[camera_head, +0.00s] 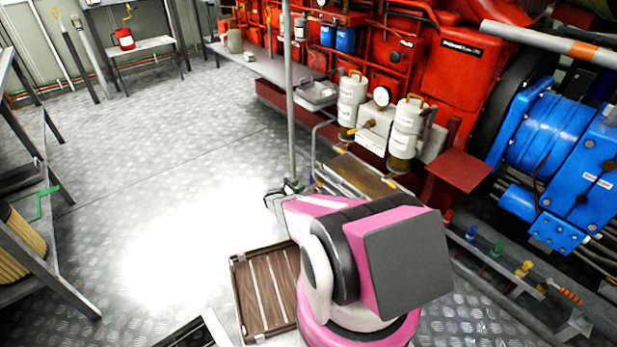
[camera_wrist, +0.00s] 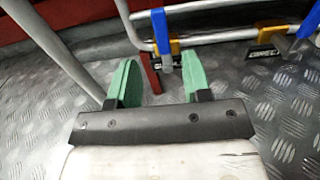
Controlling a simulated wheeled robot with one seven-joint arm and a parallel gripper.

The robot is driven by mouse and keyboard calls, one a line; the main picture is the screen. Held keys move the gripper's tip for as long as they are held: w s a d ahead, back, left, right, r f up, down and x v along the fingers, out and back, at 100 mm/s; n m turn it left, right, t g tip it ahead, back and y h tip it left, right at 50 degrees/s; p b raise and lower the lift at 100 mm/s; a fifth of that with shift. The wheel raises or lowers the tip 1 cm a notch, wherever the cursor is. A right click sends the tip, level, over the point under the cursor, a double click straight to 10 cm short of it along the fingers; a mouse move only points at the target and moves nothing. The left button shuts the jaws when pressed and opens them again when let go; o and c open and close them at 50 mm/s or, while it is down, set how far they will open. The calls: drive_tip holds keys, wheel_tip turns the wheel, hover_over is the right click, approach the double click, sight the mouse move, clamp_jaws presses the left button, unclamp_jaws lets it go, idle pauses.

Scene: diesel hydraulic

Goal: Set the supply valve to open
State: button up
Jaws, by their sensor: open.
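A valve with a blue lever handle (camera_wrist: 160,32) and a grey end stands on a metal pipe in the wrist view, just beyond my green fingertips (camera_wrist: 157,82). The lever runs up and down in the picture, between the lines of the two fingers. My gripper is apart, empty and touches nothing that I can see. A second blue handle (camera_wrist: 308,20) shows at the right edge, by a black label plate (camera_wrist: 264,55). I cannot tell which of these is the supply valve. In the head view my gripper (camera_head: 284,190) is small and partly hidden behind my arm.
A grey upright post (camera_head: 290,100) stands close to my gripper. White filter canisters (camera_head: 352,95) with a gauge (camera_head: 382,96) stand behind. A wooden-slatted crate (camera_head: 245,300) lies on the floor beside my arm. Open floor (camera_head: 170,200) lies to the left.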

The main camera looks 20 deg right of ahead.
drive_tip(key=x, duration=1)
drive_tip(key=shift+d, duration=0.25)
clamp_jaws()
